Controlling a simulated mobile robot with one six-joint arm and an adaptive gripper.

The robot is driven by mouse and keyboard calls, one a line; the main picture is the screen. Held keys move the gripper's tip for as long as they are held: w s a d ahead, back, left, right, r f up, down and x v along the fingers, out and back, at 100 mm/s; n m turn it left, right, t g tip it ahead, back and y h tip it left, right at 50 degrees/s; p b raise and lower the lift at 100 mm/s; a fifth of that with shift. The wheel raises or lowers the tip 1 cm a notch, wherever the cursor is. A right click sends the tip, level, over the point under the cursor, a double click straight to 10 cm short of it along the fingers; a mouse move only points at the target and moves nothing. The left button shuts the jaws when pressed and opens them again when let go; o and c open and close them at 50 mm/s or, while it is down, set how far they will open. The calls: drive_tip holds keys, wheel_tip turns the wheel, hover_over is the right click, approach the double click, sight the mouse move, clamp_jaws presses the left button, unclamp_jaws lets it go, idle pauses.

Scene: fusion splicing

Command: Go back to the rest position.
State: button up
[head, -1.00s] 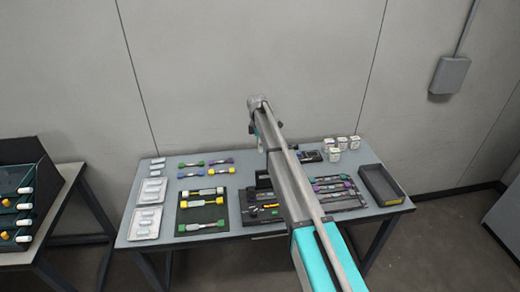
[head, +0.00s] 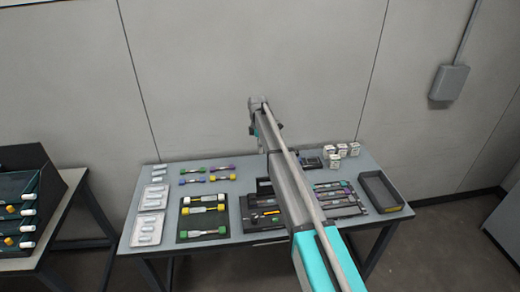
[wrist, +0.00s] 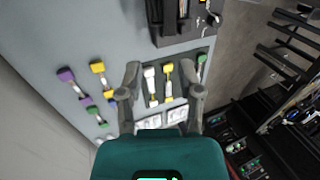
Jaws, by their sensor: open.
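My arm (head: 290,185) reaches up from the lower right of the head view, over the middle of the grey table (head: 160,213). My gripper (wrist: 160,78) shows in the wrist view with its two fingers spread and nothing between them. Beyond the fingers, in the same view, a dark mat bears pieces with white, yellow and green ends. In the head view the fingers cannot be made out clearly, and my arm hides part of the table behind it.
White trays (head: 149,228) lie at the table's left. Small coloured-end pieces (head: 194,181) lie at the back left, beside a dark mat (head: 184,233). White boxes (head: 354,149) and an empty black tray (head: 381,192) are at the right. A dark rack (head: 58,196) stands on the left table.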

drive_tip(key=s+d+m+t, duration=0.1)
drive_tip(key=s+d+m, duration=0.6)
drive_tip(key=s, duration=0.5)
drive_tip(key=s+d+m+t, duration=0.1)
drive_tip(key=s+d+m, duration=0.5)
drive_tip(key=s+d, duration=0.3)
drive_tip(key=s+d+f+m+t+y, duration=0.1)
drive_tip(key=s+d+m, duration=0.6)
drive_tip(key=s, duration=0.9)
drive_tip(key=shift+s+d+m+t, duration=0.3)
drive_tip(key=shift+s+d+t, duration=0.15)
drive_tip(key=shift+d, duration=0.45)
drive_tip(key=shift+f, duration=0.1)
